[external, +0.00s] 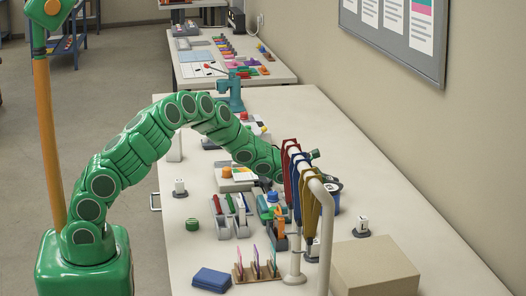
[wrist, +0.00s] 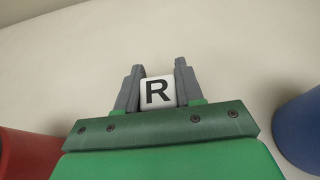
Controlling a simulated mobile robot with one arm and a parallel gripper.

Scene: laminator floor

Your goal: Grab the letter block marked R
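The letter block marked R (wrist: 157,93) is white with a black R facing the wrist camera. It sits between the two grey fingers of my gripper (wrist: 159,70), which are close against its left and right sides, so the gripper appears shut on it. Pale surface shows beyond the block, with no dark base visible around it. In the external view my green arm reaches over the table to behind the hanging rack, which hides the fingers and the R block.
A rack with red, blue and yellow hanging pieces (external: 311,205) stands in front of my wrist. A cardboard-coloured box (external: 374,268) is at the near right. Other white blocks stand on dark bases (external: 361,233). In the wrist view, red (wrist: 25,155) and blue (wrist: 300,130) objects flank the gripper.

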